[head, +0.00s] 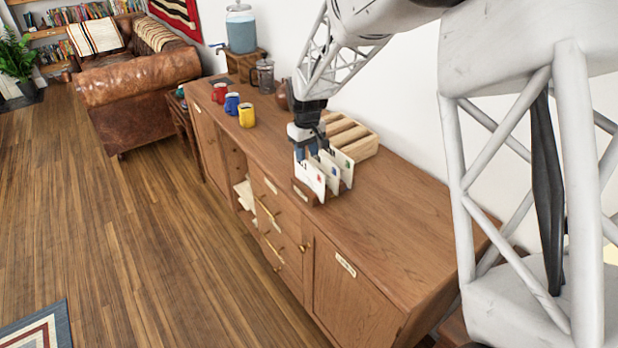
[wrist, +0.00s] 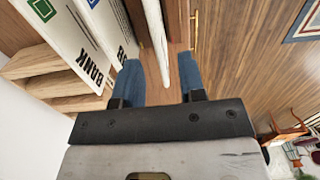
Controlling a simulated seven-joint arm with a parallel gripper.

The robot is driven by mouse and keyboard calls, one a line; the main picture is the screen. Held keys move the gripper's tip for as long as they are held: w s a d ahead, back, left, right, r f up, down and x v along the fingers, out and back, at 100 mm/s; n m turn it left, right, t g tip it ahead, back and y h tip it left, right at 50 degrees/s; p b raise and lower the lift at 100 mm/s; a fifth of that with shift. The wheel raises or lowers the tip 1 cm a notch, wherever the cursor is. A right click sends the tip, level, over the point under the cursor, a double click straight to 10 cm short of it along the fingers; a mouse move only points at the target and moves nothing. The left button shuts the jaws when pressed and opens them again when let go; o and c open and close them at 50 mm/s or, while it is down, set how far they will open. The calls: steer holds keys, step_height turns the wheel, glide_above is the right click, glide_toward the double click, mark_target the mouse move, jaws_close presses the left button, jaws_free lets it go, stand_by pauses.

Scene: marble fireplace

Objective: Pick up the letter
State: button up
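Several white letters stand upright in a small wooden letter holder (head: 302,191) on the sideboard. My gripper (head: 308,153) is over them, pointing down. In the wrist view, my gripper (wrist: 159,62) has its two blue fingers apart, with the thin edge of one white letter (wrist: 155,38) between them. Gaps show on both sides of that edge. It appears to be the front letter (head: 309,178). Two more letters, one marked BANK (wrist: 82,38), stand left of the fingers, close to the left finger. The fingers partly hide the letter tops in the head view.
The wooden sideboard (head: 390,230) has clear top to the right of the holder. A wooden slotted rack (head: 352,138) stands right behind the letters. Yellow (head: 247,115), blue and red mugs, a French press (head: 263,75) and a drink dispenser (head: 241,30) stand farther left.

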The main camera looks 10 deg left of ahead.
mark_target(307, 161)
steer(key=shift+f, duration=2.3)
jaws_close()
